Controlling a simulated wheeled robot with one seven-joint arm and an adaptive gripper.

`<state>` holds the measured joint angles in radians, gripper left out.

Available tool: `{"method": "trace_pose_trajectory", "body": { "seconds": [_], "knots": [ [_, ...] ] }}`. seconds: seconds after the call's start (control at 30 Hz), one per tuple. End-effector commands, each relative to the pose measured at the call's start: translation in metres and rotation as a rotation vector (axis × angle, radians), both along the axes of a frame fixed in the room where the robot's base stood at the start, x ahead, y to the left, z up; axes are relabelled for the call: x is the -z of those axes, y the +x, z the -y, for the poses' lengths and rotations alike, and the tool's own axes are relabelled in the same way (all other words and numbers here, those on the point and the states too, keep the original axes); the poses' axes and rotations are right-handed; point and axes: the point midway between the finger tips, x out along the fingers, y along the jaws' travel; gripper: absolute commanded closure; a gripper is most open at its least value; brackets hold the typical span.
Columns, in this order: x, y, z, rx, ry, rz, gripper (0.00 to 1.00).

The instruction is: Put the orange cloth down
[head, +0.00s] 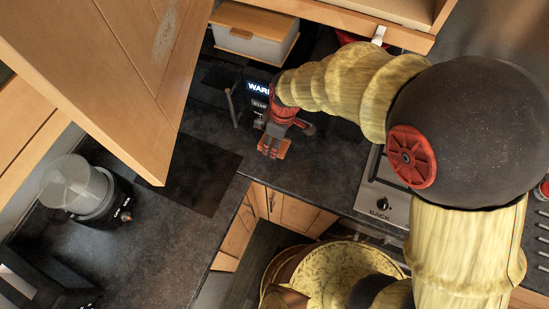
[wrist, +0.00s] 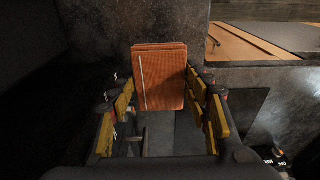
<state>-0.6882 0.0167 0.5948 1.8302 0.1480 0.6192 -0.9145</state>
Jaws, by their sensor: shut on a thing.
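The orange cloth (wrist: 160,78) shows in the wrist view as a small flat folded block with a pale line along its left side. My gripper (wrist: 164,108) is shut on it, with the yellow-padded fingers on its left and right. In the head view, my gripper (head: 272,146) points down over the dark counter near its front edge, and a bit of the orange cloth (head: 284,148) shows at the fingertips. I cannot tell whether the cloth touches the counter.
The dark counter (head: 325,165) is clear right of my gripper, up to a steel stove (head: 384,200). A black appliance with a lit display (head: 258,88) stands close behind. A wooden-lidded box (head: 253,35) is at the back. A wooden cabinet door (head: 110,85) hangs at the left.

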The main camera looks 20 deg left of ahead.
Motion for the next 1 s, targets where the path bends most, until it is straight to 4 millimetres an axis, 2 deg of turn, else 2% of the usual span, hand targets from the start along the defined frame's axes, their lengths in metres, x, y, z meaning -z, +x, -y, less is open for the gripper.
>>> {"method": "trace_pose_trajectory", "body": {
  "seconds": [0.17, 0.3, 0.53, 0.73, 1.0],
  "knots": [
    [0.017, -0.001, 0.001, 0.000, -0.003, -0.003, 0.92],
    [0.041, -0.001, 0.001, 0.001, -0.003, -0.004, 0.92],
    [0.062, -0.001, 0.001, 0.000, -0.002, -0.003, 0.92],
    [0.092, -0.001, 0.001, 0.001, -0.002, -0.003, 0.92],
    [0.096, 0.000, 0.000, 0.000, 0.000, -0.001, 0.92]
  ]
}}
